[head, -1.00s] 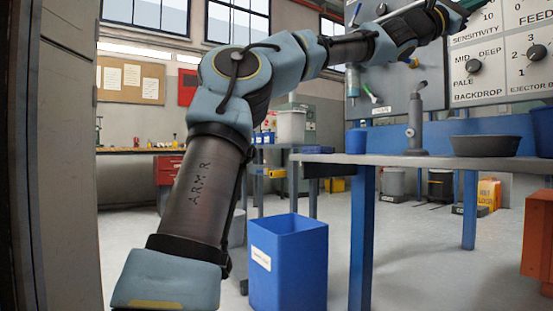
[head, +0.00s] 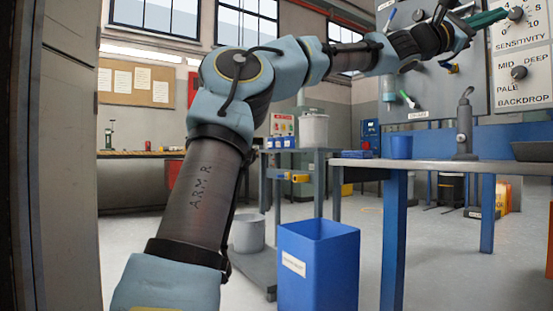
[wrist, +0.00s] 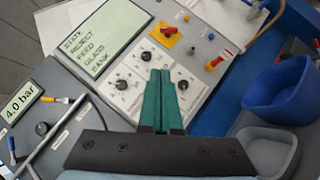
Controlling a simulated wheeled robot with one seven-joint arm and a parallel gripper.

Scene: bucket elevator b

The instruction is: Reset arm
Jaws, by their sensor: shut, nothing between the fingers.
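My arm reaches up and across the head view to the upper right. My gripper (head: 503,15) ends there, in front of the control panel (head: 508,118). In the wrist view its two teal fingers (wrist: 160,76) lie together with nothing between them. They overlap the white dial plate of the panel (wrist: 201,82) in that view; I cannot tell whether they touch it. The panel's knobs include one marked for backdrop (head: 519,73).
A blue bin (head: 319,265) stands on the floor. The wrist view shows a display (wrist: 96,38), a blue container (wrist: 277,93) and a pressure readout (wrist: 20,104). A cabinet edge is close at left.

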